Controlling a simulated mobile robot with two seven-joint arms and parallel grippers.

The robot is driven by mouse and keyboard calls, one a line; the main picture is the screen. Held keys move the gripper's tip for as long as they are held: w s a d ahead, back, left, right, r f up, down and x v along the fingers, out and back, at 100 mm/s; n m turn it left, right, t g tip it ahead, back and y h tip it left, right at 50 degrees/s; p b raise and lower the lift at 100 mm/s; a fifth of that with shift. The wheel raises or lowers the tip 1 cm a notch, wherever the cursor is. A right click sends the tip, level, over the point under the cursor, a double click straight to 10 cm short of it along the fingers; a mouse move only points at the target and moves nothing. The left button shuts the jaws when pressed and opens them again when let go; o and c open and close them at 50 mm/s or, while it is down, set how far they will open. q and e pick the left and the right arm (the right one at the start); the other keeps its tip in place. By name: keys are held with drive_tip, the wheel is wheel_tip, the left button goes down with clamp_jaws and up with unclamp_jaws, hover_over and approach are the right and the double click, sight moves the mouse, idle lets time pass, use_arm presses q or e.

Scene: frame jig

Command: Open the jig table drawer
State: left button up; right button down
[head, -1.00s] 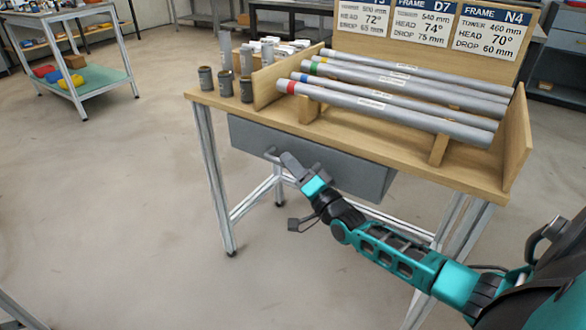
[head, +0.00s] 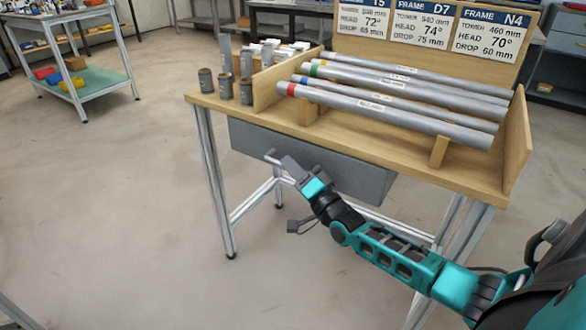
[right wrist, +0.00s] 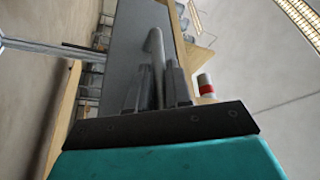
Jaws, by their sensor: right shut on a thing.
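The jig table (head: 420,172) has a wooden top on metal legs. Its grey drawer (head: 335,165) hangs under the front edge of the top, and I see no gap that shows its inside. My right gripper (head: 284,165) is at the drawer's front, shut on the bar handle (head: 270,154). In the right wrist view the grey handle (right wrist: 155,45) runs between the two fingers of my right gripper (right wrist: 155,80), with the drawer front (right wrist: 125,45) behind it. Part of the handle is hidden by the fingers. My left gripper is in neither view.
Several grey tubes with coloured bands (head: 390,108) lie in a wooden rack on the tabletop. Short grey cylinders (head: 226,85) stand at its left corner. Frame cards (head: 425,27) stand at the back. The floor (head: 130,215) before the table's left side is clear.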

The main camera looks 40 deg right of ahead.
drive_tip(key=s+a+p, duration=0.4)
drive_tip(key=a, duration=0.6)
drive_tip(key=s+a+p, duration=0.4)
drive_tip(key=a, duration=0.7)
drive_tip(key=shift+s+a, duration=0.15)
drive_tip(key=shift+s, duration=0.25)
drive_tip(key=c, duration=1.1)
unclamp_jaws()
drive_tip(key=shift+s+f, duration=0.1)
